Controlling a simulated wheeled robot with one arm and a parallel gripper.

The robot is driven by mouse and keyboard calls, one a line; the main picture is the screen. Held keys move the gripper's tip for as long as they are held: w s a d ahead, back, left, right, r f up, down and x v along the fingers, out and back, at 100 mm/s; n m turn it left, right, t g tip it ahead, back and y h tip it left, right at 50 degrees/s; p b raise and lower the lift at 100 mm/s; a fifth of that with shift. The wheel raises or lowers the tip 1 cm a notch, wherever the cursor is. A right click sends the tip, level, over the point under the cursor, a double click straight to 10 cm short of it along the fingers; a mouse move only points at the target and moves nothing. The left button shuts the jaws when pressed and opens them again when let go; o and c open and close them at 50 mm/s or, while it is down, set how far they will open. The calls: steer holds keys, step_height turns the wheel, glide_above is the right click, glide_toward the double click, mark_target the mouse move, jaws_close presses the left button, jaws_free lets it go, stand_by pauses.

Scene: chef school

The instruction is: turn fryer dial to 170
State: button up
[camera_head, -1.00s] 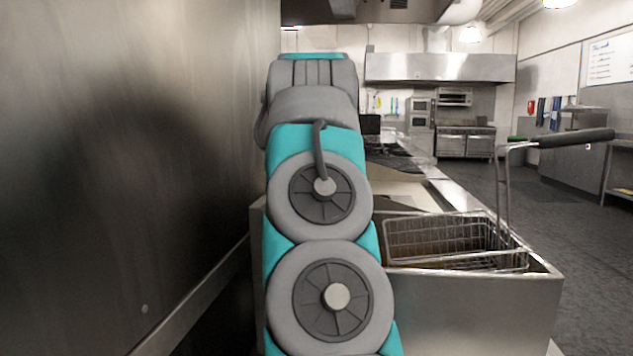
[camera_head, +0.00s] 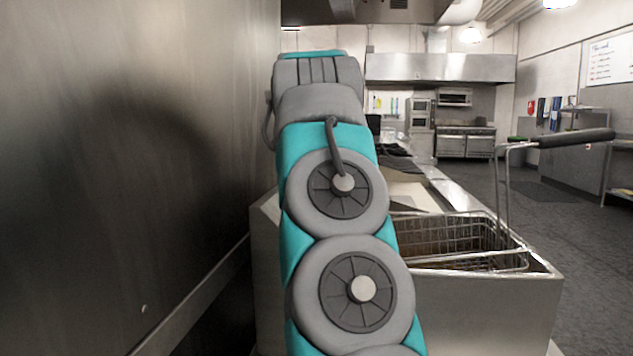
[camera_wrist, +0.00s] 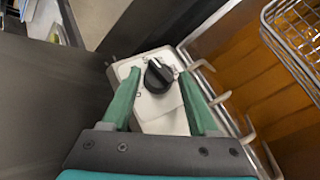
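The fryer dial (camera_wrist: 157,76) is a round black knob with a pale pointer line on a light control box, seen in the wrist view. Its scale marks are too small to read. My gripper (camera_wrist: 162,72) is open, with one green finger to the left of the dial and the other to the right. A gap shows between each finger and the knob, so the fingers seem not to touch it. The fryer (camera_head: 480,300) is a steel box in the head view, where my arm hides the dial and my gripper.
A wire basket (camera_head: 455,242) with a long black handle (camera_head: 575,138) sits in the fryer's right side. Its mesh also shows in the wrist view (camera_wrist: 296,40), beside the orange-brown vat (camera_wrist: 252,75). A steel wall (camera_head: 120,180) stands close on the left.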

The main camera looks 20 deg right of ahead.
steer(key=v, duration=0.2)
steer(key=shift+s+a+r, duration=0.1)
steer(key=shift+s+r, duration=0.05)
steer(key=shift+r, duration=0.15)
steer(key=shift+s+r, duration=0.35)
steer(key=shift+v, duration=0.75)
steer(key=shift+s+a+r, duration=0.15)
steer(key=shift+s+r, duration=0.25)
steer(key=shift+s, duration=0.1)
steer(key=shift+s+a+r, duration=0.3)
steer(key=shift+r, duration=0.15)
steer(key=shift+a, duration=0.15)
steer(key=shift+s, duration=0.1)
